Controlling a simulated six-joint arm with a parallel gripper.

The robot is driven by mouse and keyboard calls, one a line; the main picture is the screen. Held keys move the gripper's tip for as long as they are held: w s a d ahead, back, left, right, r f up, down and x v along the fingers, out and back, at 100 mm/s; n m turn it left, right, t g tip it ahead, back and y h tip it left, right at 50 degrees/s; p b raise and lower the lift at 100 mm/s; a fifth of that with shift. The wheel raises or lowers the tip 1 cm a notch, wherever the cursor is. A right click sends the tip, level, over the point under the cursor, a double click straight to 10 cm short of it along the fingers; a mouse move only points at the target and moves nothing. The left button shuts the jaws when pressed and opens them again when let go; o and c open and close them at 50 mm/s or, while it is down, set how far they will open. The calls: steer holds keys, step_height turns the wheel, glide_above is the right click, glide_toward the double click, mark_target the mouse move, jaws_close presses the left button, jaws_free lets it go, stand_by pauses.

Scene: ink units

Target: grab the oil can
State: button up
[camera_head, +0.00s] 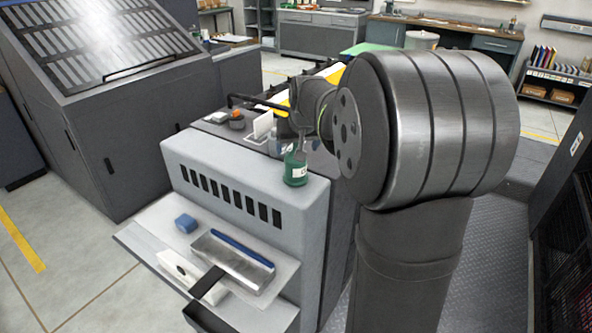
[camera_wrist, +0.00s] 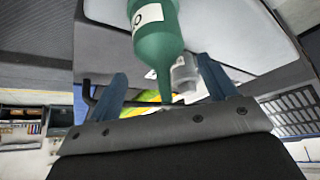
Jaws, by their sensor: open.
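The oil can (camera_head: 296,170) is a small green bottle with a white label, upright near the front edge of the grey machine's top. In the wrist view the oil can (camera_wrist: 156,32) enters from the upper edge, its narrow spout pointing down the picture toward my gripper's palm. My gripper (camera_wrist: 161,68) is open, with one blue-grey finger on each side of the spout and visible gaps between. In the head view my gripper (camera_head: 292,138) is over the can's top, partly hidden by my arm. I cannot see the fingers touching the can.
The grey machine (camera_head: 245,175) has a lower shelf with a metal tray (camera_head: 235,262) and a blue block (camera_head: 186,223). An orange-and-black object (camera_head: 237,120) stands on its top, left of the can. A clear container (camera_wrist: 187,73) is close behind the spout in the wrist view.

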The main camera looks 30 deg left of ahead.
steer(key=x, duration=0.4)
steer(key=shift+a+r, duration=0.1)
steer(key=shift+a, duration=0.05)
steer(key=shift+c, duration=0.5)
steer(key=c, duration=1.4)
steer(key=shift+c, duration=0.8)
steer(key=shift+r, duration=0.15)
